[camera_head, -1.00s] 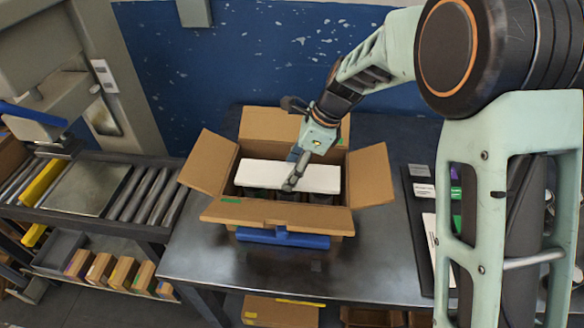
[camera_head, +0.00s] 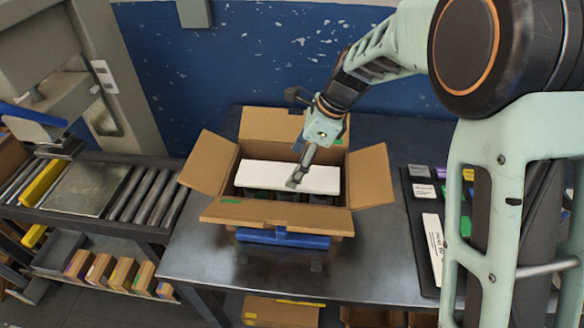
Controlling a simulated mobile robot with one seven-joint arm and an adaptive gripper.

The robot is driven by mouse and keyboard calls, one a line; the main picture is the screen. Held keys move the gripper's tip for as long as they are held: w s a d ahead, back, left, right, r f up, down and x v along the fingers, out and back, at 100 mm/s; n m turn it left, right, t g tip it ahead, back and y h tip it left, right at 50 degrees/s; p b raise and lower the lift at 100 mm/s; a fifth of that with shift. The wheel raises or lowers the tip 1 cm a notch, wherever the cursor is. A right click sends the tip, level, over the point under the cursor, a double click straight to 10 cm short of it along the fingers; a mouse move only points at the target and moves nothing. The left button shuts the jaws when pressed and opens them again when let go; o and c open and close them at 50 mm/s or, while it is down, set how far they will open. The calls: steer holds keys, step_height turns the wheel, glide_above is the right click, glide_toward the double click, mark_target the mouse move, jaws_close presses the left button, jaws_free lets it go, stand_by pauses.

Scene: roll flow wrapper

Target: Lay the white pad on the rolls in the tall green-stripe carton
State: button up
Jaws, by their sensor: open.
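The white pad (camera_head: 268,175) lies flat inside the open tall carton (camera_head: 270,212), across the back part, on top of dark rolls (camera_head: 287,196). The carton has a small green mark on its front flap, and its flaps are spread outward. My gripper (camera_head: 294,183) is over the right part of the pad, pointing down. Its jaws are open, and it hides a bit of the pad. I cannot tell whether the fingertips touch the pad.
The carton stands on a dark metal table (camera_head: 200,255), with a blue bar (camera_head: 283,239) at its front. A roller conveyor (camera_head: 140,192) is at left. A dark tray (camera_head: 423,262) with labels and coloured pieces is at right. The table's front left is clear.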

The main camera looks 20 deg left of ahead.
steer(key=v, duration=0.9)
steer(key=shift+r, duration=0.2)
steer(key=shift+d, duration=0.2)
